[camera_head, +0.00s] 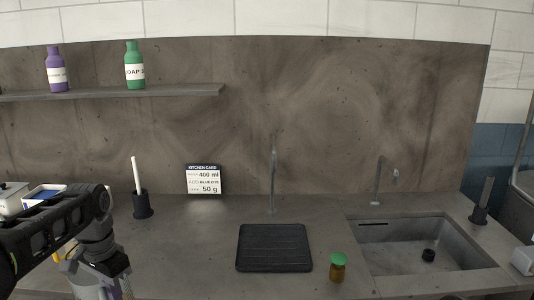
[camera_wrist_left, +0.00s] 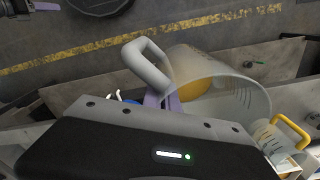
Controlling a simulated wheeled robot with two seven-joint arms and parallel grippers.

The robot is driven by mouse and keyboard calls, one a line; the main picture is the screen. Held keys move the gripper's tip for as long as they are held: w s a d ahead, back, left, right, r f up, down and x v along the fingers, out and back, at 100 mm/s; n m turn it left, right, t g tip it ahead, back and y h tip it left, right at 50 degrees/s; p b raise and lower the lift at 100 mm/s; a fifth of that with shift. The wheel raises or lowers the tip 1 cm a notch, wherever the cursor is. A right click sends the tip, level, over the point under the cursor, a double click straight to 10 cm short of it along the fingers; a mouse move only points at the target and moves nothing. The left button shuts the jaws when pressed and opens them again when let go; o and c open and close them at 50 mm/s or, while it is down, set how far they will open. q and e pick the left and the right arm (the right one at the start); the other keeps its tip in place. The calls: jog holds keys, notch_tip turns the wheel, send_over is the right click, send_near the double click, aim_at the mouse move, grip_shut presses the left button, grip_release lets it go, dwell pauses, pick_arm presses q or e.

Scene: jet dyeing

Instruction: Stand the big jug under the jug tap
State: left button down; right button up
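The big jug (camera_wrist_left: 235,95) is clear, with a pale grey handle, and fills the middle right of the left wrist view. My left gripper (camera_wrist_left: 170,101) has lavender fingers at the lower part of this handle and looks shut on it; the contact is partly hidden. In the head view my left gripper (camera_head: 105,284) is at the bottom left edge, largely cut off. A tall thin tap (camera_head: 273,180) stands behind a black ribbed mat (camera_head: 274,248) on the counter; nothing stands on the mat. My right gripper is out of view.
A sink (camera_head: 430,268) with its own tap (camera_head: 379,180) lies at the right. A green-lidded brown jar (camera_head: 338,268) stands between mat and sink. A black holder (camera_head: 143,205) and a kitchen card (camera_head: 204,180) stand behind. A smaller yellow-handled jug (camera_wrist_left: 278,140) is in the left wrist view.

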pick_arm(q)
jog(key=w+d+f+n, duration=0.1)
jog(key=d+f+n, duration=0.3)
jog(key=d+f, duration=0.7)
jog(key=d, duration=0.3)
jog(key=shift+w+d+f+n, duration=0.25)
jog(key=shift+w+f+n, duration=0.05)
jog(key=shift+w+n, duration=0.1)
dwell(1.4)
